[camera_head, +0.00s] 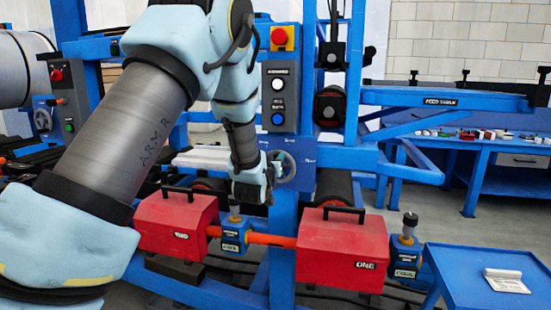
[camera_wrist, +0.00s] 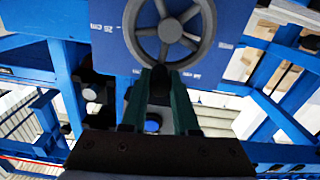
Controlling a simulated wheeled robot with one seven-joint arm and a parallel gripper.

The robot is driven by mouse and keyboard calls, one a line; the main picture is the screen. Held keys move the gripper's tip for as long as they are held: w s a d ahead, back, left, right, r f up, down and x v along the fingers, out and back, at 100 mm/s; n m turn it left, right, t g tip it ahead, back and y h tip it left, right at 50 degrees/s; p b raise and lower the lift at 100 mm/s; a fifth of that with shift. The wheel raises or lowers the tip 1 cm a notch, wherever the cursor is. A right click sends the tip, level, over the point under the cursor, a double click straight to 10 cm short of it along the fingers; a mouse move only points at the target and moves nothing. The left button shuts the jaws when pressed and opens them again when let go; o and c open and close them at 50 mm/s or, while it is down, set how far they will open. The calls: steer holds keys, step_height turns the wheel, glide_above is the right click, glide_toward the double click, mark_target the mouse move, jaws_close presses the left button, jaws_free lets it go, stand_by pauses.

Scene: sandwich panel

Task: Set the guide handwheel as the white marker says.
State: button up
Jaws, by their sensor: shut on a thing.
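The guide handwheel (camera_head: 287,168) is a grey spoked wheel on a blue panel. In the wrist view the handwheel (camera_wrist: 136,40) fills the top centre, with a round dark hub. My gripper (camera_wrist: 161,76) is shut on the handwheel's rim or a grip on it; the fingertips hide the exact contact. In the head view my gripper (camera_head: 270,172) is at the wheel's left side and hides part of it. Small white markings (camera_head: 308,161) stand around the wheel on the panel.
A button box with a red knob (camera_head: 281,38) is above the wheel. Red covers labelled TWO (camera_head: 178,224) and ONE (camera_head: 344,250) stand below, with an orange bar (camera_head: 270,240) between them. A blue table (camera_head: 475,272) is at the lower right. Blue frame posts surround the panel.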

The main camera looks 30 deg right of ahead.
mark_target(293, 174)
jaws_close()
steer(key=shift+f+b, duration=0.1)
steer(key=shift+b, duration=0.25)
steer(key=m+b, duration=0.2)
steer(key=s+d+f+m+b, duration=0.1)
steer(key=m+b, duration=0.1)
steer(key=b, duration=0.1)
steer(key=s+d+m+b, duration=0.1)
steer(key=m+b, duration=0.1)
steer(key=m, duration=0.1)
steer(key=shift+s+d+f+b, duration=0.1)
steer(key=shift+d+f+b, duration=0.05)
steer(key=shift+f+b, duration=0.15)
steer(key=m+b, duration=0.1)
steer(key=m, duration=0.1)
steer(key=f+m+b, duration=0.1)
steer(key=m, duration=0.1)
steer(key=shift+s+d+b, duration=0.3)
steer(key=shift+s+d, duration=0.1)
steer(key=m, duration=0.1)
steer(key=f+m+b, duration=0.1)
steer(key=m, duration=0.1)
steer(key=f+m+b, duration=0.1)
steer(key=shift+s+d, duration=0.2)
steer(key=shift+w+f+m+b, duration=0.1)
steer(key=shift+f+m+b, duration=0.3)
steer(key=shift+m, duration=0.85)
steer(key=shift+f+m+b, duration=0.2)
steer(key=shift+f+m, duration=0.25)
steer(key=shift+m, duration=0.8)
